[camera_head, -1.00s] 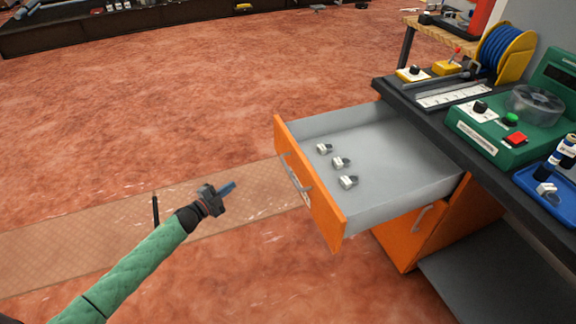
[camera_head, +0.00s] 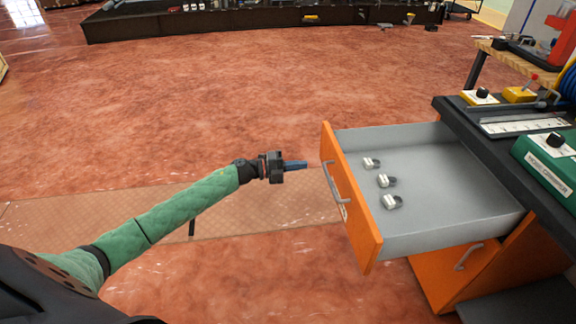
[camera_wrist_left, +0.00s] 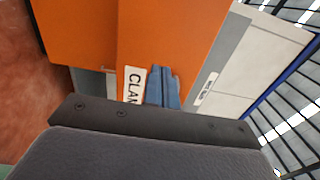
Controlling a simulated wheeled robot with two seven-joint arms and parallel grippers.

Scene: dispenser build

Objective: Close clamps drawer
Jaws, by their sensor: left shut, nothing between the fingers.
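The clamps drawer (camera_head: 440,232) is pulled far out from under the black workbench, with an orange front (camera_head: 350,205), a grey handle (camera_head: 331,183) and grey walls. Several small grey-and-white clamps (camera_head: 388,181) lie inside it. My left gripper (camera_head: 304,164) is shut and empty, with blue fingertips pointing at the drawer front, just left of it in the head view. In the left wrist view the blue fingers (camera_wrist_left: 163,88) lie in front of the orange front, beside a white label reading "CLAM" (camera_wrist_left: 133,84). Whether they touch the front I cannot tell. My right gripper is not in view.
A second orange drawer front (camera_head: 470,258) with a handle is below, shut. The bench top (camera_head: 470,118) carries a green device (camera_head: 550,160) and a ruler-like plate (camera_head: 525,122).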

